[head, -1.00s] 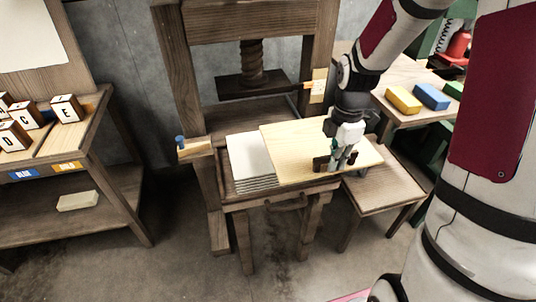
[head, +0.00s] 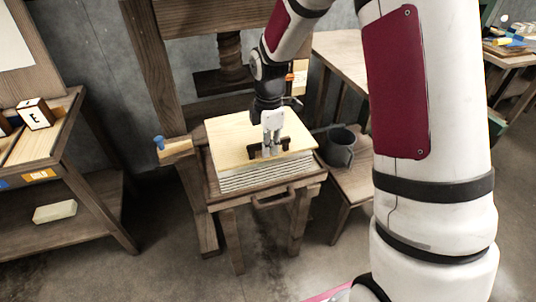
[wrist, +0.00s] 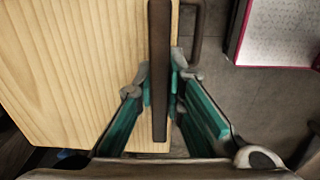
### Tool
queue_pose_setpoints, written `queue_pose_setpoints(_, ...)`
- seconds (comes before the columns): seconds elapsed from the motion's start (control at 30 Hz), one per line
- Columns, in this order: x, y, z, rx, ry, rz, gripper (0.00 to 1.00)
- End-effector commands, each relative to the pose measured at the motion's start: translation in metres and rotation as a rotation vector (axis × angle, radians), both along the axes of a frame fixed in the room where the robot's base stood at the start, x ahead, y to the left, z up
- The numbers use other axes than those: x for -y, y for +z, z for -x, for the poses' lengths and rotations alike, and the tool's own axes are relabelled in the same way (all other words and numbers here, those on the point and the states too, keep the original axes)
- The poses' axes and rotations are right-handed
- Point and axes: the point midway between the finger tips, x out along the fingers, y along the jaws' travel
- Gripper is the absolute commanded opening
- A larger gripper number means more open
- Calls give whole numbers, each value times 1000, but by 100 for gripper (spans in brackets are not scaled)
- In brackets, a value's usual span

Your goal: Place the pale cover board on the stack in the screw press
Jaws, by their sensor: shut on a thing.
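The pale cover board (head: 230,138) lies flat over the white layered stack (head: 262,179) in the screw press (head: 229,50). It covers most of the stack's top; layered edges show below its front edge. I cannot tell whether the board touches the stack or is slightly above it. My gripper (head: 271,150) is shut on the board's dark handle bar. In the wrist view my gripper (wrist: 160,85) has its green fingers on both sides of the dark bar, with the board's pale grain (wrist: 70,75) at left.
The press's dark plate (head: 212,84) hangs raised behind the board. A dark pot (head: 341,148) stands on the side bench at right. A blue-topped peg (head: 159,143) stands at the press's left. A shelf with a lettered block (head: 35,113) is at far left.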

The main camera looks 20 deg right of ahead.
Motion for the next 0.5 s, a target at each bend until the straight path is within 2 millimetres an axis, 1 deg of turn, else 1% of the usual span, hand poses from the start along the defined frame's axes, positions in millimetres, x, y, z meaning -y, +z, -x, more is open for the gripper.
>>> queue_pose_setpoints(0.13, -2, -6, -2, 1, -1, 0, 0)
queue_pose_setpoints(0.33, -2, -32, -2, 0, 1, 0, 0)
queue_pose_setpoints(0.4, -2, -35, -2, 2, 1, 0, 0)
queue_pose_setpoints(0.5, -1, -35, -2, 3, 0, 0, 0)
